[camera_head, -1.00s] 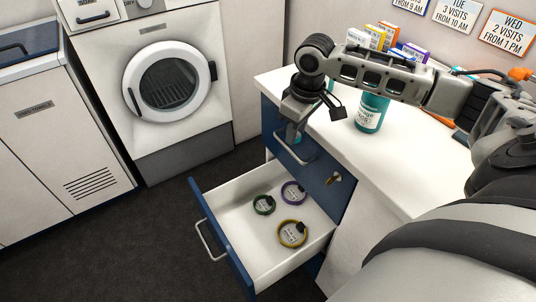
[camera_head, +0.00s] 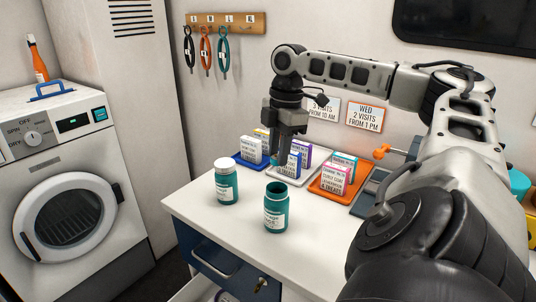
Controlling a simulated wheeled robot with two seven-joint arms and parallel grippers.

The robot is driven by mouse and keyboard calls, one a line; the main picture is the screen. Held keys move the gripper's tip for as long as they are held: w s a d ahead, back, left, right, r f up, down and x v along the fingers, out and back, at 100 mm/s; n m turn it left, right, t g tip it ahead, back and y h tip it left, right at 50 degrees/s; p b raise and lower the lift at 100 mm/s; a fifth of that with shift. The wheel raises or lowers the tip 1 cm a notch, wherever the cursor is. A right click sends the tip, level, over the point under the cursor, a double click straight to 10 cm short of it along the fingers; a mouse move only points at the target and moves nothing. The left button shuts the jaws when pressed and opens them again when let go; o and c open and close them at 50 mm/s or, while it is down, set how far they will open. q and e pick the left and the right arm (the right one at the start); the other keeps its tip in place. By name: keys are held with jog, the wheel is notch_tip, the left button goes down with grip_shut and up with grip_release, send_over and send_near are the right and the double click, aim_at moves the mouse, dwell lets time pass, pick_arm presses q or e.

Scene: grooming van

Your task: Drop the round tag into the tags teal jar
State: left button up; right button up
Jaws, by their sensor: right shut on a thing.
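My right gripper (camera_head: 282,160) points down above the back of the white counter, in front of small boxes. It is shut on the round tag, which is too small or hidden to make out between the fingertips. An open teal jar (camera_head: 276,212) with a white label stands upright near the counter's front, below and nearer than the gripper, apart from it. A second teal jar (camera_head: 226,185) with a white lid stands to its left. The label writing on both is too small to read surely. My left gripper is not in view.
Blue (camera_head: 250,163), white (camera_head: 272,177) and orange (camera_head: 350,194) trays holding small boxes stand along the back of the counter (camera_head: 220,222). Collars hang from a wooden wall rack (camera_head: 228,23). The open drawer shows partly at the bottom. The counter's left front is clear.

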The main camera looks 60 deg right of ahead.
aim_at(276, 199)
jog(key=shift+f+b, duration=0.6)
jog(key=shift+f, duration=0.05)
pick_arm(q)
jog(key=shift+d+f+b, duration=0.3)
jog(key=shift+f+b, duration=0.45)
jog(key=shift+b, duration=0.4)
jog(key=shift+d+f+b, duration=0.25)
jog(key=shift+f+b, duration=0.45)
jog(key=shift+b, duration=0.45)
pick_arm(e)
jog(key=shift+f, duration=2.2)
pick_arm(q)
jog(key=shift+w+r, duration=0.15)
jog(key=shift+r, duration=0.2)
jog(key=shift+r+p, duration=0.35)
jog(key=shift+p, duration=0.2)
pick_arm(e)
jog(key=o, duration=1)
